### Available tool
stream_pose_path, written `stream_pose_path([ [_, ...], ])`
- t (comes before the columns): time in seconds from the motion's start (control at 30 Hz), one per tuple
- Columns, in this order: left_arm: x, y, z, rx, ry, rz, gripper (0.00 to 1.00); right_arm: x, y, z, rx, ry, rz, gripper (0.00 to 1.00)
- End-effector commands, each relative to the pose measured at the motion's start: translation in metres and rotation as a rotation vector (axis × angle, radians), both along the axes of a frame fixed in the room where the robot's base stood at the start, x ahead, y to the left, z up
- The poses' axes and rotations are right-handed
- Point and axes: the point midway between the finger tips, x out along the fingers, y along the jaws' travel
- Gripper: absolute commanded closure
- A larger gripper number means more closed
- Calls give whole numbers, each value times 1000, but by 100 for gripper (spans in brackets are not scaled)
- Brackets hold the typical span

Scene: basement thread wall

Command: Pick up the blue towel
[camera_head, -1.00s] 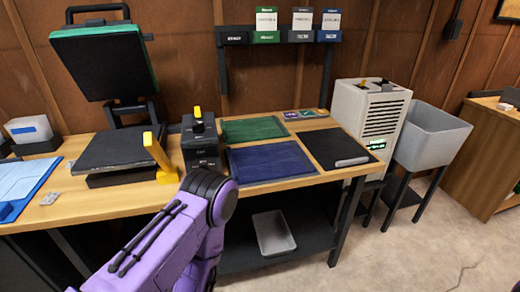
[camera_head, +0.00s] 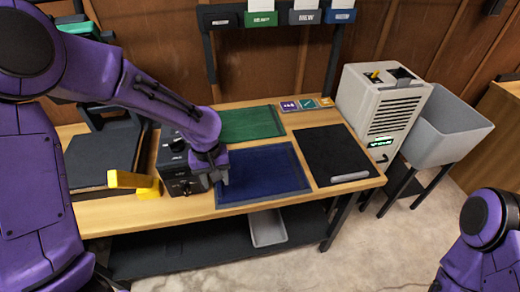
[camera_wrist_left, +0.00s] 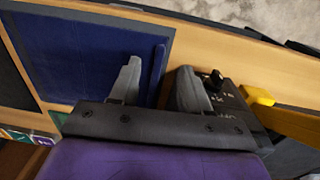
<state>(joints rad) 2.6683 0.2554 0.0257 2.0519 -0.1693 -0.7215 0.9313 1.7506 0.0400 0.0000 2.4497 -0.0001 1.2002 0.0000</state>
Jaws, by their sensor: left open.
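The blue towel (camera_head: 267,174) lies flat on the wooden table, between a black box-shaped device and a black mat. It also shows in the left wrist view (camera_wrist_left: 85,55). My left gripper (camera_head: 222,172) is over the towel's left edge, beside the black device. In the left wrist view the left gripper (camera_wrist_left: 158,80) has its grey fingers apart, with a thin blue edge strip of the towel between them. I cannot tell whether the fingers touch it. My right arm shows at the lower right; its gripper is out of frame.
The black device (camera_head: 178,170) stands close on the towel's left, with a yellow-handled press (camera_head: 130,181) further left. A green mat (camera_head: 250,123) lies behind the towel and the black mat (camera_head: 333,152) to its right. A grey tray (camera_head: 267,228) sits on the lower shelf.

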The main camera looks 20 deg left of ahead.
Motion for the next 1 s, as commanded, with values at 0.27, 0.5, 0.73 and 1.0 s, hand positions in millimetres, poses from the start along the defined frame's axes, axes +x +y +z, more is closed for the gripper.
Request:
stream_pose_path([
  [0.27, -1, 11, -9, 33, 25, 2, 53, -1, 0, 4, 0, 2, -1, 57],
  [0.5, 1, 11, -40, 33, 24, 4, 53, -1, 0, 8, 0, 1, 0, 57],
  [0.73, 5, 8, -77, 33, 23, 3, 53, 0, 0, 13, 0, 1, 0, 57],
  [1.0, 6, 8, -81, 33, 19, 0, 60, 0, 0, 12, 1, 1, 0, 57],
])
